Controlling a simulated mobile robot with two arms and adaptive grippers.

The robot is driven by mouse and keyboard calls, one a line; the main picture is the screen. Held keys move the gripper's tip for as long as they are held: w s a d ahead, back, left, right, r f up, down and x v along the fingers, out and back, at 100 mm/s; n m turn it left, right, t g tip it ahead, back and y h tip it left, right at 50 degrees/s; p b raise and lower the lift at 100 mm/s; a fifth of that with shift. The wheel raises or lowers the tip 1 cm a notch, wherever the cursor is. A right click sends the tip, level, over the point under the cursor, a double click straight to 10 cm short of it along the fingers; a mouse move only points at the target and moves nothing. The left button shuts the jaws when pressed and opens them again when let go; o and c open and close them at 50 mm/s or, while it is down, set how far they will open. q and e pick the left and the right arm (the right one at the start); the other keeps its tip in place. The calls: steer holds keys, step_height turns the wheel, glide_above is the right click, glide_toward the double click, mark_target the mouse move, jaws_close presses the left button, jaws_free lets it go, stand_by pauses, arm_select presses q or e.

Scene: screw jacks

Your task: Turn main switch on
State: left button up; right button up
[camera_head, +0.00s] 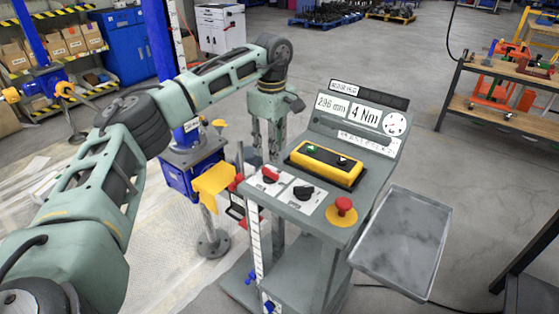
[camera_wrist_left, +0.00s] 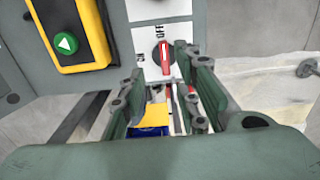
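The main switch is a red rotary knob (camera_head: 270,175) on a white plate at the left of the grey control console (camera_head: 318,215). In the left wrist view the red knob (camera_wrist_left: 165,58) points along the OFF label, with ON printed to its left. My left gripper (camera_head: 266,150) hangs just behind the knob in the head view, pointing down, fingers apart and empty. In the left wrist view its fingertips (camera_wrist_left: 160,75) lie on either side of the knob's lower end; contact cannot be told. My right gripper is not in view.
A black knob (camera_head: 303,191) and a red emergency button (camera_head: 344,205) sit right of the main switch. A yellow button box (camera_head: 325,163) and a display panel (camera_head: 360,112) stand behind. A grey tray (camera_head: 402,238) juts out right. A blue jack with a yellow part (camera_head: 213,182) stands left.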

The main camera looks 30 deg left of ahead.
mark_target(272, 171)
arm_select(q)
steer(key=f, duration=0.2)
steer(key=s+f+p, duration=0.1)
steer(key=f, duration=0.1)
steer(key=shift+s+f, duration=0.15)
steer(key=shift+f, duration=0.2)
steer(key=shift+w+f+p, duration=0.25)
steer(key=shift+f+p, duration=0.15)
steer(key=shift+f, duration=0.75)
steer(key=c, duration=0.4)
jaws_close()
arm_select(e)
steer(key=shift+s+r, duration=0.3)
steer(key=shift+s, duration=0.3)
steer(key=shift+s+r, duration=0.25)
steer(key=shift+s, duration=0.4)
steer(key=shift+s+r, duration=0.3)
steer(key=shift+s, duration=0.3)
